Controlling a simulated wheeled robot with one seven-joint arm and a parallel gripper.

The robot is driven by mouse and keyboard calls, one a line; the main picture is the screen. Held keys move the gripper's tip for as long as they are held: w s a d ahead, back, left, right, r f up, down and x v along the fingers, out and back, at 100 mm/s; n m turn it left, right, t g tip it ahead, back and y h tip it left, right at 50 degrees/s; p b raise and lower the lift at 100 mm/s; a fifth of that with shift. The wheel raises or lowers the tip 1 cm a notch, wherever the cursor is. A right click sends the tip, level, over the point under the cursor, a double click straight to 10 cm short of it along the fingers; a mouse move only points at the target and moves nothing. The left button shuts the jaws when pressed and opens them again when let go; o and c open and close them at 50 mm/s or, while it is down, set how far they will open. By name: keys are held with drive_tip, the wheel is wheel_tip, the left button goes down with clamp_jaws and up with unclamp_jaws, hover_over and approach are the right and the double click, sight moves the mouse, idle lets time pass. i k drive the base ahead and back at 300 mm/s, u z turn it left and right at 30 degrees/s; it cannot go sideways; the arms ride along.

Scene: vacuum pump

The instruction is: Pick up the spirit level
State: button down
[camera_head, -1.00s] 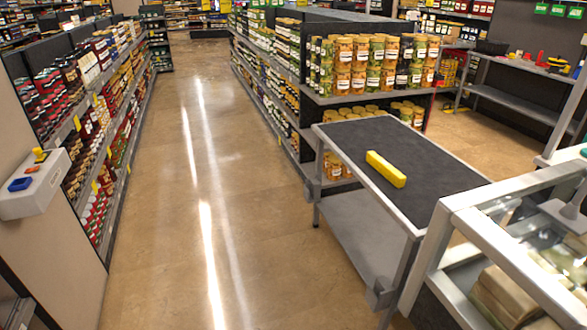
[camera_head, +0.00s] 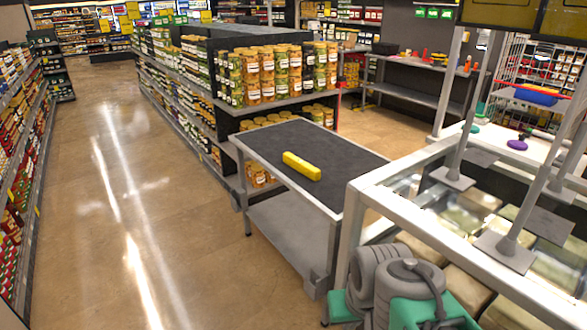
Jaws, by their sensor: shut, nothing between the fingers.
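The spirit level (camera_head: 302,166) is a short yellow bar lying flat on the dark top of a grey metal table (camera_head: 340,165). My gripper is not in view, and no part of my arm shows near the table.
A shelf of jars (camera_head: 270,75) stands just behind the table. A glass display case (camera_head: 465,235) is close on its right. The aisle floor (camera_head: 150,220) on the left is clear.

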sight(303, 167)
drive_tip(key=u, duration=0.35)
drive_tip(key=i, duration=0.45)
drive_tip(key=u, duration=0.7)
drive_tip(key=i, duration=0.85)
drive_tip(key=z, duration=0.4)
drive_tip(key=i, duration=0.75)
drive_tip(key=z, duration=0.65)
drive_tip(key=i, duration=0.55)
